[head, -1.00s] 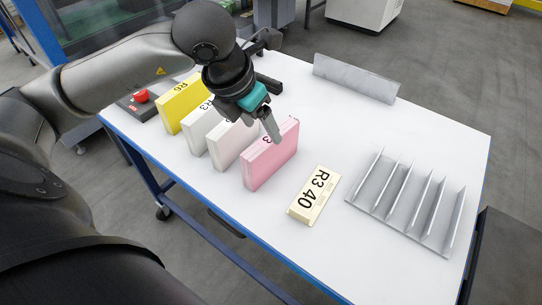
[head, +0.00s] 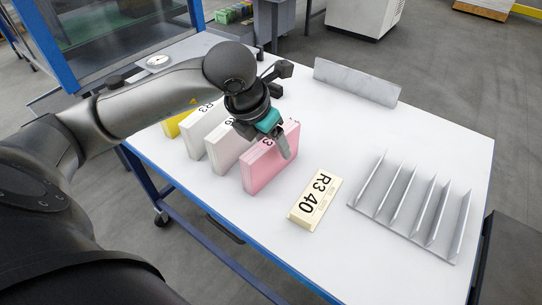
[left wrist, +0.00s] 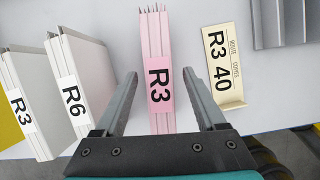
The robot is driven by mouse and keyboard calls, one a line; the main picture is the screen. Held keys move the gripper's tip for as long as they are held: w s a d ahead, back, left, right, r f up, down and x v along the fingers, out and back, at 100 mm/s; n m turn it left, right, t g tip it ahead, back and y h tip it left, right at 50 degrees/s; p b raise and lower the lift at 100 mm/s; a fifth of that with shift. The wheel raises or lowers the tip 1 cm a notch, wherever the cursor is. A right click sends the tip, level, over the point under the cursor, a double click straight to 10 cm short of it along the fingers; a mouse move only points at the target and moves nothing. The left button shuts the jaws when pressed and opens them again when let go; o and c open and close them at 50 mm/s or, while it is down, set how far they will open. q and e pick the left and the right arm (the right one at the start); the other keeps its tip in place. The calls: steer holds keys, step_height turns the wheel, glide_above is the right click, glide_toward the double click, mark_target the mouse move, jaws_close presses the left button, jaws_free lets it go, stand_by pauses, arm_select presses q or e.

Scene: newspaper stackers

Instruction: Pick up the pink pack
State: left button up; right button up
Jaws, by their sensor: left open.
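The pink pack (head: 268,164) stands upright on the white table, at the right end of a row of packs. In the left wrist view the pink pack (left wrist: 155,62) bears an R3 label. My left gripper (head: 287,150) is at the top of the pink pack. In the left wrist view its two fingers (left wrist: 166,88) are open, one on each side of the pack, with gaps visible on both sides. The lower part of the far finger is hidden in the head view. My right gripper is in neither view.
Two white packs (head: 201,128) and a yellow pack (head: 177,123) stand left of the pink one. A slotted metal rack (head: 412,208) is farther right, and a metal plate (head: 356,82) stands at the back.

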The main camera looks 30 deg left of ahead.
arm_select(q)
steer(key=shift+f+b, duration=0.25)
steer(key=shift+b, duration=0.15)
stand_by(0.3)
steer(key=shift+c, duration=0.4)
jaws_close()
stand_by(0.5)
